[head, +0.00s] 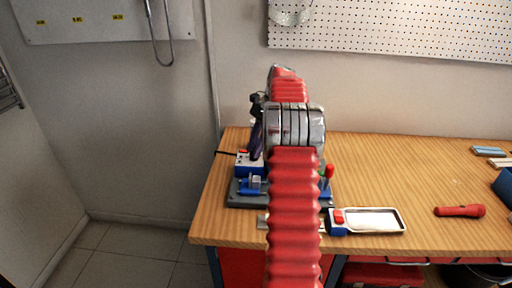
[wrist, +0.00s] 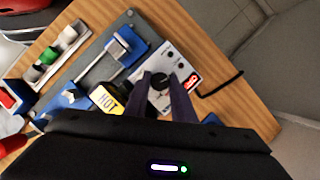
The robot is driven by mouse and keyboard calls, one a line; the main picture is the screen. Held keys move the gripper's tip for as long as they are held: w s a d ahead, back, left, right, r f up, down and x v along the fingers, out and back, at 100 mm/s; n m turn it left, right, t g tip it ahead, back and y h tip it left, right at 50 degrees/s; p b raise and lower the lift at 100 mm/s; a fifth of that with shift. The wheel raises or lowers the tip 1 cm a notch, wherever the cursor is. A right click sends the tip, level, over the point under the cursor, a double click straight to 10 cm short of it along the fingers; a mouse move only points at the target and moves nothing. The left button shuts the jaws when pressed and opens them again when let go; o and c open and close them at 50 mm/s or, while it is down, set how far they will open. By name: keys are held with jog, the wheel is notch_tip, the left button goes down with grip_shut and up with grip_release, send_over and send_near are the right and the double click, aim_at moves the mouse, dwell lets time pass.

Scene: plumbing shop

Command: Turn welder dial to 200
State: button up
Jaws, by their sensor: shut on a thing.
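The welder control box (head: 246,168) is white over blue and sits at the left end of the bench. In the wrist view its white face (wrist: 178,62) shows several small dark knobs or sockets and a red switch. A round black dial (wrist: 160,81) on that face sits between the two dark fingertips of my gripper (wrist: 161,84). My gripper is shut on the dial. The dial's scale and pointer are too small to read. In the head view my arm hides much of the welder, and the fingers (head: 256,150) point down at the box.
A grey base plate (wrist: 80,75) carries a blue clamp (wrist: 124,46) and a yellow HOT sign (wrist: 107,98) close to my fingers. A black cable (wrist: 220,86) leaves the box. A phone-like tray (head: 372,221) and red flashlight (head: 459,211) lie right; the bench's back middle is clear.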

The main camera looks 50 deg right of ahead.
jog(key=shift+w+d+n, duration=0.1)
jog(key=shift+d+n, duration=0.05)
jog(key=shift+n, duration=0.45)
grip_shut()
grip_release()
jog(key=shift+g, duration=0.3)
jog(key=o, duration=1)
jog(key=shift+v, duration=3.65)
